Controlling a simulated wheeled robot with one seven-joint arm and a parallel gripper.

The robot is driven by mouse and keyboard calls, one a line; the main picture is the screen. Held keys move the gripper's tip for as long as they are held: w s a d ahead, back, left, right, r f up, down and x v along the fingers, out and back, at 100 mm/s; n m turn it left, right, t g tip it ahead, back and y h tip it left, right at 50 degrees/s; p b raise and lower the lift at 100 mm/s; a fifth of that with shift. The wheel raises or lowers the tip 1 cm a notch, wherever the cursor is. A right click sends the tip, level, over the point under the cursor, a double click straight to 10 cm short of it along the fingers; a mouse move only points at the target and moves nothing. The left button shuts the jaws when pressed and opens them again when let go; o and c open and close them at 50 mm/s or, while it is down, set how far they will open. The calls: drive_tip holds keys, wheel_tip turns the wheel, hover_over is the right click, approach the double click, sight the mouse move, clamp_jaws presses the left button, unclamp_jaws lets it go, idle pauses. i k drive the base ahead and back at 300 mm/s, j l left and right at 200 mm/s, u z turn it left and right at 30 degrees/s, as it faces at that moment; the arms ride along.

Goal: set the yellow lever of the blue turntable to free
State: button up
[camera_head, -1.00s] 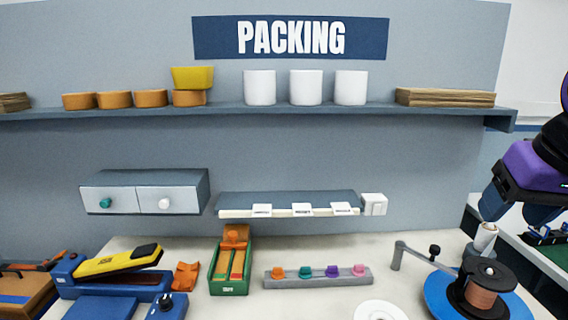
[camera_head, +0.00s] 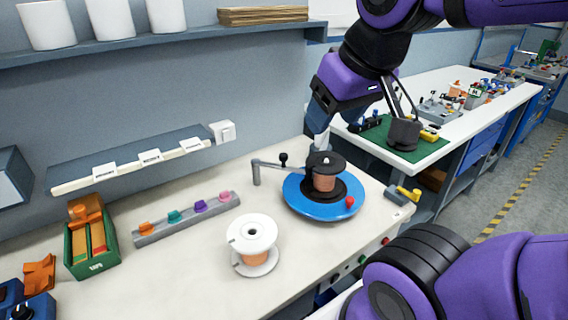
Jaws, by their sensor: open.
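The blue turntable (camera_head: 290,200) lies on the bench near its right end, with a black and copper spool (camera_head: 325,178) standing on it. A red knob (camera_head: 350,202) sits at its right rim. My gripper (camera_head: 322,138) points down behind the spool, over the turntable's far side. Its fingers are small and partly hidden by the spool. It holds nothing that I can see.
A grey crank arm (camera_head: 258,166) with a black knob stands left of the turntable. A white spool (camera_head: 253,245) stands in front of it. A rail of coloured clips (camera_head: 188,218) lies further left. The bench between the turntable and lever is clear.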

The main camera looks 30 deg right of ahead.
sight(414, 196)
drive_tip(key=k+z, duration=0.1)
drive_tip(key=z, duration=0.4)
drive_tip(key=k+z, duration=0.1)
drive_tip(key=z, duration=0.35)
drive_tip(key=k+z, duration=0.1)
drive_tip(key=z, duration=0.4)
